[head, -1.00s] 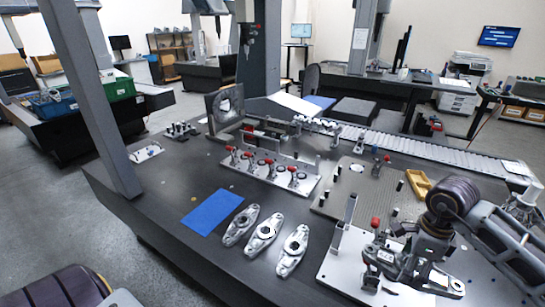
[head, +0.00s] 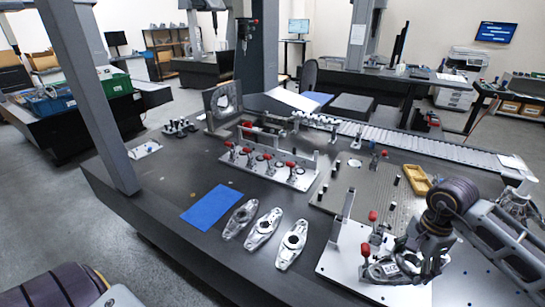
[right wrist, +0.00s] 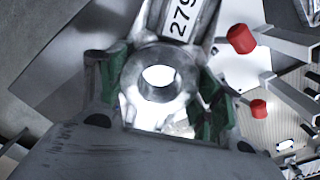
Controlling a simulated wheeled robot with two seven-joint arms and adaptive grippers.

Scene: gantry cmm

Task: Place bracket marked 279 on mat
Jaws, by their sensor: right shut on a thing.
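My right gripper (head: 408,268) is shut on a silver bracket (right wrist: 158,85) at the metal fixture plate (head: 345,262). The right wrist view shows the label 279 on the bracket's arm and its round bored boss between my green-padded fingers (right wrist: 163,100). In the head view the gripper hides much of this bracket, and I cannot tell whether it touches the fixture. The blue mat (head: 212,208) lies flat and empty at the left of the table. My left gripper is out of view; only part of my left arm shows at the bottom left.
Three similar brackets (head: 240,220), (head: 263,229), (head: 291,245) lie in a row right of the mat. Red-handled clamps stand on the held bracket's fixture (head: 372,216) and on a plate farther back (head: 268,166). A yellow tray (head: 416,180) sits at the right.

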